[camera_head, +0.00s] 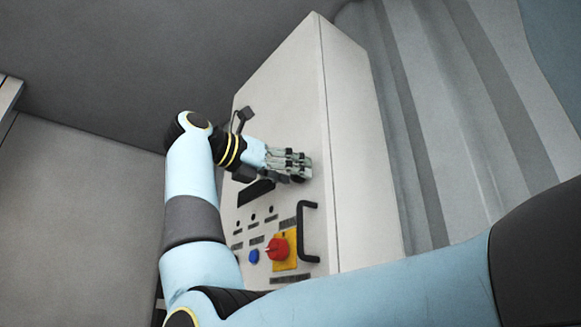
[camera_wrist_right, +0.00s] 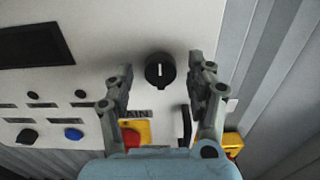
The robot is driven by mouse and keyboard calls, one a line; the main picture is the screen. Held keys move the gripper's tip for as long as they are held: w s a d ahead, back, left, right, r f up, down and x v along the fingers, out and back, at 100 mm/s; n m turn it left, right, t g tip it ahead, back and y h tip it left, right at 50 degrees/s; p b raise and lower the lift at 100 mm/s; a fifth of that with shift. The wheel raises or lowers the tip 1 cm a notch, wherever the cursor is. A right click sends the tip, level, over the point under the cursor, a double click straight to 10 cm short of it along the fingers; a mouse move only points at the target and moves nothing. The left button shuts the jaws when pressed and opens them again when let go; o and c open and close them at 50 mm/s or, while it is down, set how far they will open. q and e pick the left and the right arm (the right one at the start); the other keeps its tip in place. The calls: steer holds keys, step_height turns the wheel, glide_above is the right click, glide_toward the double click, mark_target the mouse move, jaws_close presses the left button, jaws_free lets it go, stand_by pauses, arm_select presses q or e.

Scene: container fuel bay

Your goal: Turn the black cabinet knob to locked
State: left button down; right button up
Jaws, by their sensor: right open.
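The black round knob (camera_wrist_right: 160,70) is on the cabinet's light grey front panel, with a short white mark that looks upright in the wrist view. My right gripper (camera_wrist_right: 163,75) is open, with one finger on each side of the knob in that view and gaps between them and it. Whether the fingertips reach the knob's depth is unclear. My left gripper is not in view.
Below are a red switch on a yellow plate (camera_head: 291,261), a blue button (camera_head: 254,256), several small dark indicators and a black upright handle (camera_head: 304,232). A dark display (camera_wrist_right: 35,45) is left of the knob in the wrist view. Corrugated wall (camera_head: 440,110) stands right of the cabinet.

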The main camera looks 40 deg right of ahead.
steer(key=shift+d, duration=0.1)
steer(key=c, duration=1.1)
steer(key=shift+c, duration=0.2)
steer(key=shift+n, duration=0.4)
steer(key=n+p, duration=0.3)
steer(key=n, duration=1.3)
steer(key=shift+s+r+n, duration=0.1)
steer(key=shift+r+n, duration=0.05)
steer(key=shift+n, duration=0.25)
steer(key=shift+p, duration=0.3)
steer(key=o, duration=1.1)
